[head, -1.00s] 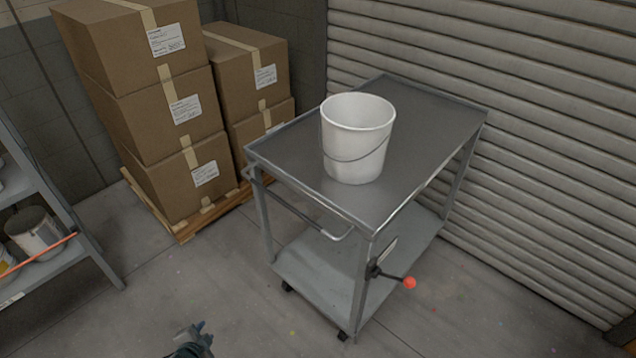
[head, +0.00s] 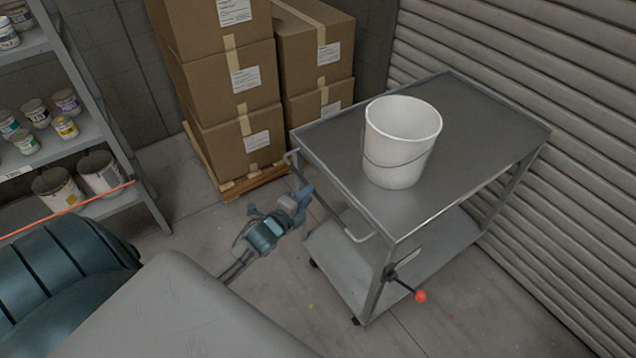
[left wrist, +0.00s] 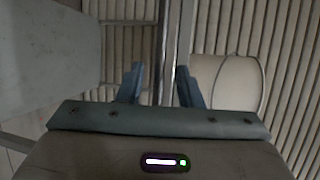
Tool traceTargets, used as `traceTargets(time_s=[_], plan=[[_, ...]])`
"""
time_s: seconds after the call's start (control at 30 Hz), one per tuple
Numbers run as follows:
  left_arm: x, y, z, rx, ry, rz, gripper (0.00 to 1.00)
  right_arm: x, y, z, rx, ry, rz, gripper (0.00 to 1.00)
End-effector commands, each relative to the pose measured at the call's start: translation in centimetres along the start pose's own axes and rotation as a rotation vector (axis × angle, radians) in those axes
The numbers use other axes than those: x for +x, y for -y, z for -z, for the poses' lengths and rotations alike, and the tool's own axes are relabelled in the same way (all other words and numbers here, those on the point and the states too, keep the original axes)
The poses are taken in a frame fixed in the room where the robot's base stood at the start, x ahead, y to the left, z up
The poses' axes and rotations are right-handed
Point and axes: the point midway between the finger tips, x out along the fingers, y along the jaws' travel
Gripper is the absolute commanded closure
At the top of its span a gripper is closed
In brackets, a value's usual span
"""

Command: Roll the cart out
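The grey metal cart (head: 470,110) stands beside the shutter, with a top tray, a lower shelf (head: 345,262) and casters. Its push handle (head: 334,218) runs along the near left side. A lever with a red knob (head: 420,296) sticks out from the front leg. A white bucket (head: 400,145) stands on the top tray. My left gripper (head: 300,198) is at the handle in the head view. In the left wrist view its two fingers (left wrist: 160,88) are apart, with the cart's edge and handle bar lying ahead between them; contact is not clear. My right gripper is not in view.
Stacked cardboard boxes (head: 235,85) stand on a wooden pallet (head: 254,182) behind the cart. A shelf rack (head: 90,140) with paint cans is at the left. A ribbed shutter (head: 590,110) closes off the right side. Floor in front of the cart is clear.

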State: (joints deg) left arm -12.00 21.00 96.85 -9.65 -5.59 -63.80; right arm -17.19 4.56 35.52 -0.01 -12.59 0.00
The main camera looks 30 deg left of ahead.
Motion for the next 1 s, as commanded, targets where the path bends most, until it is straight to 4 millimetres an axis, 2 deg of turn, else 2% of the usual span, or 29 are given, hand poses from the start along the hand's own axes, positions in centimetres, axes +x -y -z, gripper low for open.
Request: traceTargets(time_s=[0.03,0.1,0.5,0.9,0.93,1.0], plan=[[0.7,0.3,0.0,-0.005,0.002,0.001,0.68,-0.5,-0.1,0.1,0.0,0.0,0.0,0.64],[1.4,-0.1,0.0,-0.004,0.002,0.002,0.68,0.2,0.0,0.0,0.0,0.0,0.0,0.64],[5.3,-0.1,0.0,-0.003,0.0,0.001,0.68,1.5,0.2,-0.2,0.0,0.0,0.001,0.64],[5.8,0.0,0.0,-0.001,-0.001,0.0,0.68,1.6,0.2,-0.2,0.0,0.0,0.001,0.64],[5.8,0.0,0.0,-0.001,-0.001,0.0,0.69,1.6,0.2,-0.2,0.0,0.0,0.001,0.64],[5.8,0.0,0.0,-0.001,-0.001,0.0,0.83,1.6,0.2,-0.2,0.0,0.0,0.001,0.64]])
